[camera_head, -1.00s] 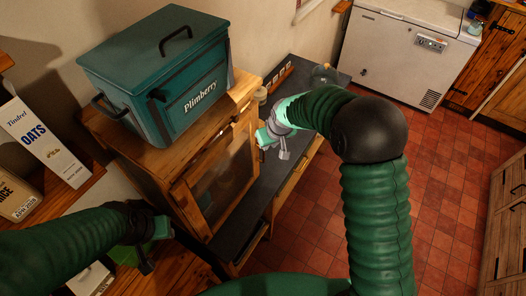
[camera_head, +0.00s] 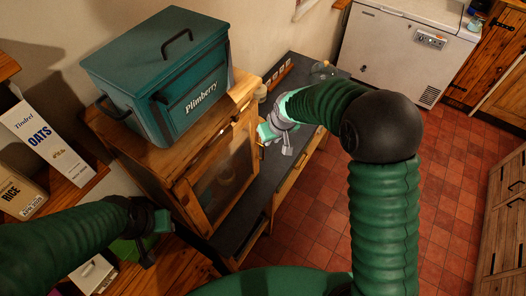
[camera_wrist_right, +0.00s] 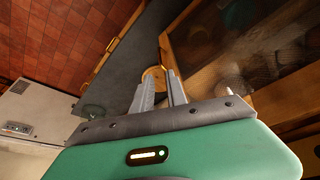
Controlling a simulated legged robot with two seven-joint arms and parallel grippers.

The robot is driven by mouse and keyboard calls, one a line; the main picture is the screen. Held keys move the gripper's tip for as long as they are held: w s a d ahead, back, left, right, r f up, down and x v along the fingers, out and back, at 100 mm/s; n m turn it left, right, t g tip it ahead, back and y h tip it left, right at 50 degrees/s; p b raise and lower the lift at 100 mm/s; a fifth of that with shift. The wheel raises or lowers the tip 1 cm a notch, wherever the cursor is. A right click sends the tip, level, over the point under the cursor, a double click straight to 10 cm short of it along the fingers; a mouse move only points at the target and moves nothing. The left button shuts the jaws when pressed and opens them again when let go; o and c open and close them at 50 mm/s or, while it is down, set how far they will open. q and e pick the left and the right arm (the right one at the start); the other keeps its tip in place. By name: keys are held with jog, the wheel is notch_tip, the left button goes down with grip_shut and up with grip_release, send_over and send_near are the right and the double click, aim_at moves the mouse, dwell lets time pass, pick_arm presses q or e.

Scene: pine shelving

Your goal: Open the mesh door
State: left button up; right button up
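The mesh door (camera_head: 222,174) has a wooden frame and dark mesh. It is on the front of the wooden cabinet and looks shut or nearly so. In the right wrist view its mesh (camera_wrist_right: 245,48) shows at the upper right, with a round wooden knob (camera_wrist_right: 153,76) at the frame's edge. My right gripper (camera_head: 286,150) is just right of the door. Its two fingers (camera_wrist_right: 160,72) are apart, with the tips at the knob; I cannot tell if they touch it. My left gripper (camera_head: 150,250) is low at the left, away from the door; its fingertips are unclear.
A teal Plimberry box (camera_head: 165,75) sits on top of the cabinet (camera_head: 135,160). A dark counter (camera_head: 268,150) runs beside the door. A carton of oats (camera_head: 45,140) and a rice box (camera_head: 20,190) stand at the left. Open red tiled floor (camera_head: 445,180) lies at the right.

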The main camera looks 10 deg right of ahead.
jog(key=b+v, duration=0.5)
jog(key=v, duration=1.1)
jog(key=shift+r, duration=0.3)
